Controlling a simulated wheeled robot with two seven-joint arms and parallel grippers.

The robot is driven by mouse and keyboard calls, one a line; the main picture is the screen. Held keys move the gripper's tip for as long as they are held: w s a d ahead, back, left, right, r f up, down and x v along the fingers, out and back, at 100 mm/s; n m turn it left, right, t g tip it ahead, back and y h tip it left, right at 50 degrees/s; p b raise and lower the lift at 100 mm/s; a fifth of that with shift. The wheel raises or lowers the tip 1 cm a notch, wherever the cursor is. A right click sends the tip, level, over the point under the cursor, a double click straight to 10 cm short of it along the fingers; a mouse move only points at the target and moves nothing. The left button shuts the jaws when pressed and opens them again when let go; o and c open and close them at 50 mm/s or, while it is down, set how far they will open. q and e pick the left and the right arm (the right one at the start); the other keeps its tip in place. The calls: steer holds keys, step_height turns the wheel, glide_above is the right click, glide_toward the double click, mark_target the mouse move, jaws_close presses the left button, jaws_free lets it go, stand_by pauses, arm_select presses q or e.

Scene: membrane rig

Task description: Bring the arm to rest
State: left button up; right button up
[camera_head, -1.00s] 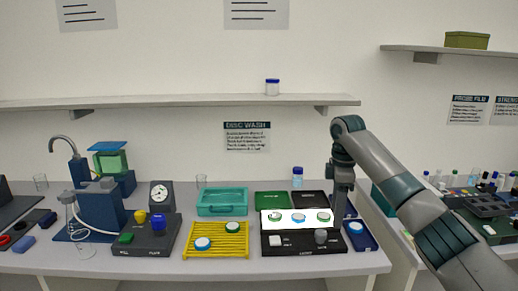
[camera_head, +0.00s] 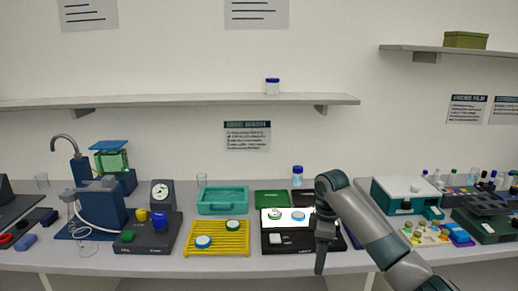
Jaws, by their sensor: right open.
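My right arm comes in from the lower right, bent at a raised elbow. My right gripper (camera_head: 319,268) hangs from it, pointing down, near the table's front edge. It looks empty, and its jaws are open. It covers the right part of the black lit panel (camera_head: 284,239), on which two discs show: a green-rimmed one (camera_head: 274,213) and a blue-rimmed one (camera_head: 298,216). My left gripper is not in view.
A yellow rack (camera_head: 217,246) with two discs stands left of the panel, with a teal tray (camera_head: 222,201) behind it. A white-lidded teal box (camera_head: 408,192) stands on the right-hand table. A shelf (camera_head: 180,101) runs above.

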steer(key=s+a+f+m+t+y, duration=0.1)
steer(key=s+a+f+m, duration=0.2)
steer(key=s+f, duration=0.8)
steer(key=s+a+f+m+y, duration=0.1)
steer(key=s+a+f+m, duration=0.1)
steer(key=s+f, duration=0.9)
steer(key=s+d+m+t+h, duration=0.1)
steer(key=s+d+m, duration=0.35)
steer(key=s, duration=0.85)
steer(key=s+d+m+t+h, duration=0.1)
steer(key=s+d+m, duration=0.35)
steer(key=s, duration=0.85)
step_height(320, 180, down, 29)
steer(key=b, duration=0.1)
steer(key=s+d+f+g, duration=0.1)
steer(key=s+d+f, duration=0.1)
steer(key=s+f, duration=0.7)
steer(key=s+d+f+n+g+b, duration=0.1)
steer(key=s+d+f, duration=0.1)
steer(key=s+f, duration=0.8)
steer(key=shift+f+b, duration=0.15)
steer(key=shift+b, duration=0.15)
